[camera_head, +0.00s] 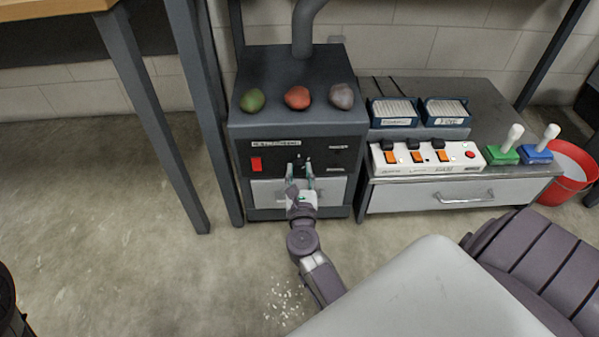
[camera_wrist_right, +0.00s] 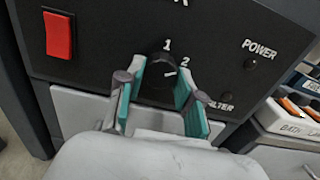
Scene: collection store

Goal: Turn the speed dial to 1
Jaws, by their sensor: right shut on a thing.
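The speed dial (camera_wrist_right: 163,72) is a small black round knob on the dark front panel of a machine. The numbers 1 and 2 are printed above and to its upper right, and its white mark points to the right, roughly toward the 2. My right gripper (camera_head: 300,168) is at the panel with its teal-padded fingers on either side of the dial. In the right wrist view the right gripper (camera_wrist_right: 160,76) is shut on the dial, and its fingers partly hide the knob's sides and the lettering below. My left gripper is not in view.
A red switch (camera_wrist_right: 59,35) is left of the dial, and a POWER lamp (camera_wrist_right: 250,64) is right. Three stones, one being red (camera_head: 297,97), lie on the machine (camera_head: 286,60). A white switch strip (camera_head: 430,157) and red bucket (camera_head: 567,190) stand to the right.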

